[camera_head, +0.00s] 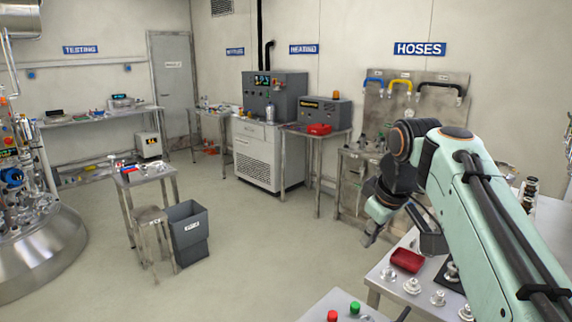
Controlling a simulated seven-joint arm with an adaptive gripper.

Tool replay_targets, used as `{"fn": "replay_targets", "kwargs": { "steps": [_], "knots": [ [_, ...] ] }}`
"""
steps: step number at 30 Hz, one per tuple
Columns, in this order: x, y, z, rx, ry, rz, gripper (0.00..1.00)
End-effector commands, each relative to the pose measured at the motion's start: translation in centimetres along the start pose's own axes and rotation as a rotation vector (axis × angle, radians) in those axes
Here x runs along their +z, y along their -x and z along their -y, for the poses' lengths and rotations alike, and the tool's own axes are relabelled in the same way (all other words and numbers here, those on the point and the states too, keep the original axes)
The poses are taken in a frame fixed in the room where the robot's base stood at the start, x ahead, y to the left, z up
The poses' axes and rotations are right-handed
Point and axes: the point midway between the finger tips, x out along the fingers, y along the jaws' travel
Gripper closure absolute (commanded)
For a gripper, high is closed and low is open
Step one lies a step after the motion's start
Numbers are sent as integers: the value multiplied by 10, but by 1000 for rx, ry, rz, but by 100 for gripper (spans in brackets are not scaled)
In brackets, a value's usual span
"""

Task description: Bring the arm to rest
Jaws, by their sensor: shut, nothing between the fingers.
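My arm (480,210) comes in from the lower right, rises to a bend near the hose panel in the picture, and folds down at its far end. My gripper (371,239) hangs from the wrist, pointing down and slightly left. It is small in the view; its dark fingers look shut, with nothing seen in them. It shows in front of open floor, just left of the near table (376,279).
The near table holds a red tray (407,260), a dark bin (428,233) and several metal fittings (413,286). Red (332,316) and green (355,307) buttons show at the bottom edge. The hose panel (420,107) stands behind my arm. The middle floor is clear.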

Motion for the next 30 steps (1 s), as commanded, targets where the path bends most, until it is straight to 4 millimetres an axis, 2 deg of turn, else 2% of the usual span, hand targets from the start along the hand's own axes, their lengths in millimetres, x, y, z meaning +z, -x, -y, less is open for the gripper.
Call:
{"fn": "replay_targets", "kwargs": {
  "steps": [1, 3, 5, 6, 9, 12, 15, 18, 19, 30],
  "knots": [
    [11, 15, 32, -9, -1, 5, 100],
    [36, 25, 73, -33, -25, 26, 100],
    [62, 26, 105, -55, -57, 49, 100],
    [82, 25, 125, -72, -83, 67, 100],
    [135, 11, 169, -115, -166, 131, 100],
    [185, -10, 203, -154, -266, 216, 100],
    [227, -31, 227, -187, -370, 321, 100],
    [251, -44, 241, -202, -454, 405, 100],
    [254, -46, 242, -196, -486, 414, 100],
    [250, -45, 240, -181, -533, 406, 100]
  ]
}}
